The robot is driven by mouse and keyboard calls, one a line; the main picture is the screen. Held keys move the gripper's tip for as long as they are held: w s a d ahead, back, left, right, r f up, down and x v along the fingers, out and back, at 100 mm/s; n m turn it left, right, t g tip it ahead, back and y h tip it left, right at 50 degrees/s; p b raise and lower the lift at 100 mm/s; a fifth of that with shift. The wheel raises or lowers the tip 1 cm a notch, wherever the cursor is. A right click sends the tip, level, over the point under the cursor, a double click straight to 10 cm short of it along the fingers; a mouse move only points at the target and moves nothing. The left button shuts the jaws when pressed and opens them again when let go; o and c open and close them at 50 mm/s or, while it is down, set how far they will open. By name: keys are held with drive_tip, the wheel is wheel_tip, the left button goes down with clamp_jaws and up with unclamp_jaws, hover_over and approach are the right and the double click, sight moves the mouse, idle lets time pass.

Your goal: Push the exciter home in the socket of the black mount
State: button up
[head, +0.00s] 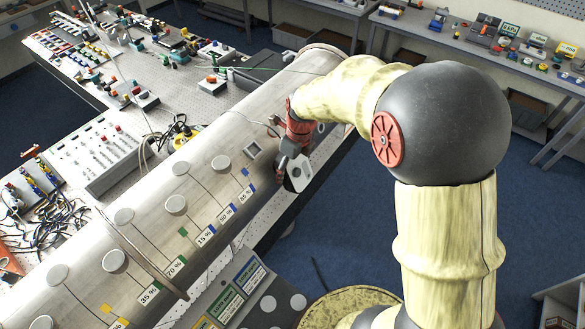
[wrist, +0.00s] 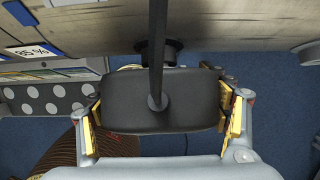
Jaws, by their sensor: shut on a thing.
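The exciter (wrist: 130,105), a dark rounded block, fills the middle of the wrist view. My gripper (wrist: 160,112) is shut on it, with yellow pads against its left and right sides. The black mount (wrist: 171,48) shows just beyond the block, against the side of the grey pipe (wrist: 225,30). The block hides most of the mount and its socket, so I cannot tell how deep the exciter sits. A dark rod runs down over the block's middle. In the head view my gripper (head: 294,172) is at the pipe's right side; the exciter and mount cannot be made out there.
The long pipe (head: 225,135) carries round pads and percent labels. A bench with electronics (head: 100,145) lies left of the pipe. Blue floor (head: 345,215) is open to the right.

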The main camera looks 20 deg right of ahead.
drive_tip(key=shift+w, duration=0.1)
drive_tip(key=o, duration=1.3)
drive_tip(key=shift+w+a, duration=0.1)
drive_tip(key=o, duration=0.4)
drive_tip(key=shift+f, duration=0.1)
drive_tip(key=r, duration=0.4)
drive_tip(key=s+r, duration=0.1)
drive_tip(key=r, duration=0.3)
drive_tip(key=d+r, duration=0.1)
drive_tip(key=r, duration=0.3)
drive_tip(key=shift+s, duration=0.3)
